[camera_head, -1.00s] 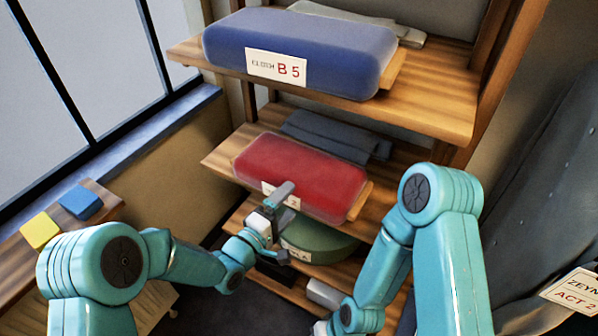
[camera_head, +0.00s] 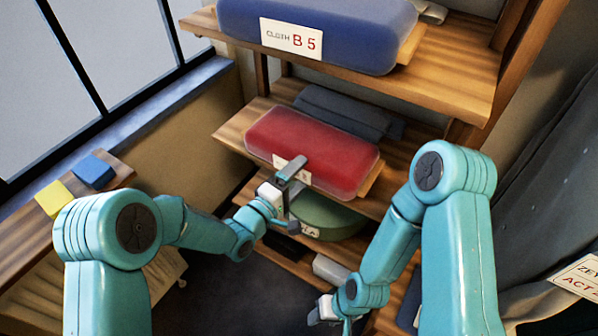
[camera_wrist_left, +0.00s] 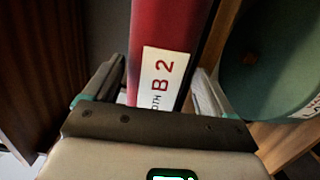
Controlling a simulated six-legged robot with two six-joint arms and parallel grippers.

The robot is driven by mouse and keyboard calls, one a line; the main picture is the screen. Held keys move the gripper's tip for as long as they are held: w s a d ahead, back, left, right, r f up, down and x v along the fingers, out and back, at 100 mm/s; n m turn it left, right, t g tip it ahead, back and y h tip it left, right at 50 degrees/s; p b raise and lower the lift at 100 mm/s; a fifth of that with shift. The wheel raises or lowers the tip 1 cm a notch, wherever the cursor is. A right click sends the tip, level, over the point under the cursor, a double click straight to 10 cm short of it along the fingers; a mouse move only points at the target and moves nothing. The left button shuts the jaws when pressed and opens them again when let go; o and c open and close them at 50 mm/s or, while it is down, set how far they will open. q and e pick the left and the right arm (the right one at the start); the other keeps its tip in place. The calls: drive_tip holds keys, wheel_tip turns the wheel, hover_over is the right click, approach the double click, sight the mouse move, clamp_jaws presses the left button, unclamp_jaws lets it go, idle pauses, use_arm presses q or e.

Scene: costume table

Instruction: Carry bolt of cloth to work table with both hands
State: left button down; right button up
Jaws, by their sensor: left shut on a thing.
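The red bolt of cloth (camera_head: 320,145) lies on the middle shelf (camera_head: 235,135), its front label partly covered by my left gripper. In the left wrist view the red bolt (camera_wrist_left: 175,22), with a label reading B 2, sits between the two fingers. My left gripper (camera_head: 291,196) is shut on the front edge of this bolt, one finger above and one below. My right gripper (camera_head: 327,312) is low at the bottom centre, apart from the bolt; its jaws are too small and cut off to read. I cannot tell which surface is the work table.
A blue bolt (camera_head: 320,30) labelled B 5 lies on the shelf above. A wooden surface (camera_head: 95,205) with yellow and blue blocks is at left. Dark garments hang at right.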

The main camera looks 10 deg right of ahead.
use_arm(q)
wheel_tip(320, 180, up, 20)
drive_tip(key=p, duration=0.1)
